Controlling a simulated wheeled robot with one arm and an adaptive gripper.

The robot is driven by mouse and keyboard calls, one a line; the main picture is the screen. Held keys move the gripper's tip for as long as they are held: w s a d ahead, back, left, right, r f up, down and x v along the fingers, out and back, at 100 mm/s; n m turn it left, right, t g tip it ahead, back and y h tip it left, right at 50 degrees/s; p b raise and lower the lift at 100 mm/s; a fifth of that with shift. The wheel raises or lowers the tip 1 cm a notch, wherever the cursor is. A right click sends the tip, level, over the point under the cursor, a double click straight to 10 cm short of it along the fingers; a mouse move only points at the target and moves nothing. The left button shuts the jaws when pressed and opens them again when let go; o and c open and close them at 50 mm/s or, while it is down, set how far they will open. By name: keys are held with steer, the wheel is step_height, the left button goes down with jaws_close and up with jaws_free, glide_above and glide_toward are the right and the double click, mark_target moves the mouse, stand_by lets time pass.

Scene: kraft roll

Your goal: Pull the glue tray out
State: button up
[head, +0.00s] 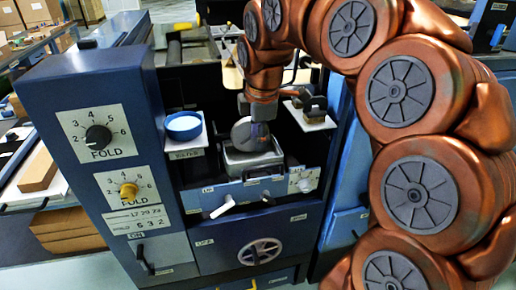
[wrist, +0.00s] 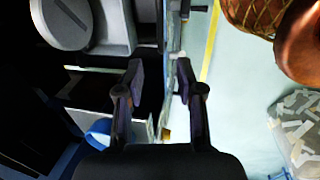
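The glue tray (head: 253,160) is a grey metal box in the machine's dark bay, above a blue front panel. A round grey disc (head: 248,134) sits at its top. In the wrist view the tray (wrist: 115,25) and the slotted disc (wrist: 60,22) are at the upper left. A dark bar (head: 264,171) runs along the tray's front. My gripper (wrist: 160,72) is open, its two dark fingers apart, with the machine's front edge showing between and beyond them. In the head view its fingertips are hard to make out against the tray.
A blue bowl (head: 183,126) stands on a white ledge left of the tray. A handwheel (head: 260,251) is lower down. Open floor (wrist: 235,110) lies in front.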

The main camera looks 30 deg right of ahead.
steer(key=shift+s+r, duration=0.2)
steer(key=shift+r, duration=0.7)
steer(key=shift+a, duration=0.1)
steer(key=s+a+f+m+g+p, duration=0.1)
steer(key=s+a+f+m+p, duration=0.1)
steer(key=s+m, duration=0.3)
steer(key=s+a+f+m+g+p, duration=0.1)
steer(key=s+a+f+m+p, duration=0.1)
steer(key=s, duration=1)
steer(key=s+a+f+m+g+p, duration=0.2)
steer(key=s+a+f+m+p, duration=0.1)
steer(key=s+m, duration=0.5)
steer(key=shift+s+a+f+y, duration=0.3)
steer(key=shift+s+a+f, duration=0.45)
steer(key=shift+a, duration=0.3)
